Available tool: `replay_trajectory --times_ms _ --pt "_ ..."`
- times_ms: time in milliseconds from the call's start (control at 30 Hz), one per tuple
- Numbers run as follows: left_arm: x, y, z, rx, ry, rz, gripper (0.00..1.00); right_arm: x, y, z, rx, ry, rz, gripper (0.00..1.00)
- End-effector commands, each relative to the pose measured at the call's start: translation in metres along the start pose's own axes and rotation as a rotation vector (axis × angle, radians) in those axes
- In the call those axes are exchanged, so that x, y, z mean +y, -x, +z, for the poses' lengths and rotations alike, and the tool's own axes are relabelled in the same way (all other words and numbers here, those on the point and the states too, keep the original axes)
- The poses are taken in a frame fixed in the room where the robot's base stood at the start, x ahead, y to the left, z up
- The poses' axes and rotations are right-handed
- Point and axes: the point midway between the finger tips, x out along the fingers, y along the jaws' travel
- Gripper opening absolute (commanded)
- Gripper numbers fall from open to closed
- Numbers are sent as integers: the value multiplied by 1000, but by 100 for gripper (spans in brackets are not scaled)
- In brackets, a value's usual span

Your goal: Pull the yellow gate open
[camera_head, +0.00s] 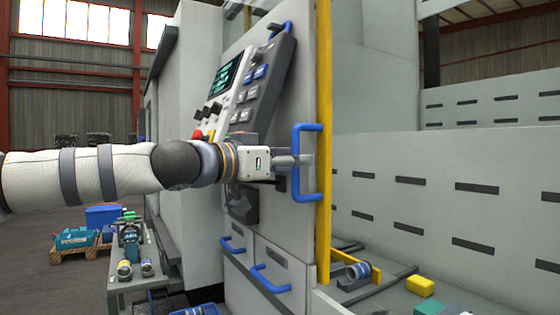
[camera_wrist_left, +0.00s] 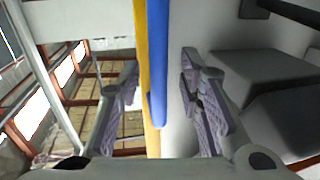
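The yellow gate edge (camera_head: 324,90) is a tall upright yellow strip on the right side of the grey machine front. A blue bar handle (camera_head: 308,197) is fixed beside it. My left gripper (camera_head: 305,160) reaches in from the left at the handle's height. In the left wrist view the fingers (camera_wrist_left: 160,72) are spread apart, with the blue handle (camera_wrist_left: 157,50) between them and a gap on both sides. The yellow strip (camera_wrist_left: 141,40) runs just left of the handle there. In the head view the fingers partly overlap the handle. My right gripper is not in view.
A tilted control panel (camera_head: 232,85) with buttons sits above my left wrist. Blue drawer handles (camera_head: 270,280) are below. A cart (camera_head: 125,285) with parts stands at lower left. Right of the strip is a grey slotted wall (camera_head: 440,190), with a yellow block (camera_head: 420,286) at its foot.

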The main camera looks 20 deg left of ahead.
Motion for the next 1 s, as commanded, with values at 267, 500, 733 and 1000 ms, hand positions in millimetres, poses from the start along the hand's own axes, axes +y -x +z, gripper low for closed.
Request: replay_trajectory --times_ms 267,500,733,1000 --pt "0 73 -2 9 9 -1 33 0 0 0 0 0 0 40" --pt "1 107 0 3 6 1 33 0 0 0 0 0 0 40" --pt "1 110 0 0 1 2 33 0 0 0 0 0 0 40" --pt "1 109 0 1 2 2 33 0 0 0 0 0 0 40"
